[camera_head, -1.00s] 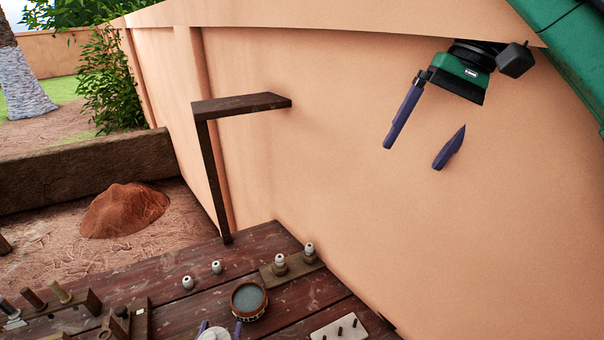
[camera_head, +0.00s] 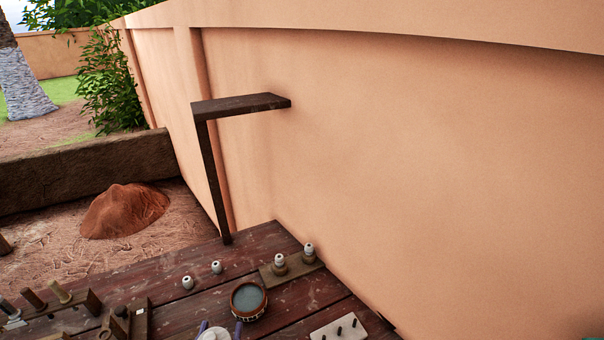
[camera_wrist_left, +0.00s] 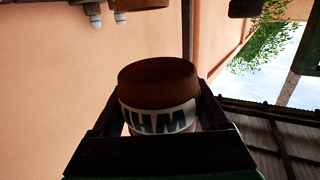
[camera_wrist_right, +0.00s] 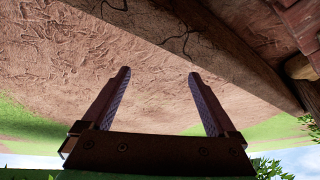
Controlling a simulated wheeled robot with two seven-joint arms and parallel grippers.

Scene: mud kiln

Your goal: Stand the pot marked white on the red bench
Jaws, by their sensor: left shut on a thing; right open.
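The pot marked white (camera_wrist_left: 158,80) is brown with a pale band lettered "WHI", which reads upside down in the inverted left wrist view. My left gripper (camera_wrist_left: 160,100) is shut on it, one finger on each side. In the head view the left gripper (camera_head: 220,329) is at the bottom edge, with a white round top, apparently the pot's, between its fingers. The red bench (camera_head: 205,262) has dark red planks. Whether the pot touches it, I cannot tell. My right gripper (camera_wrist_right: 159,80) is open and empty.
On the bench are a brown pot with blue-grey contents (camera_head: 248,301), white insulators (camera_head: 188,283), a pale pegged board (camera_head: 338,329) and wooden racks (camera_head: 65,303). A dark bracket (camera_head: 240,104) rises at the back by the wall (camera_head: 430,180). Some planks are bare near the back.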

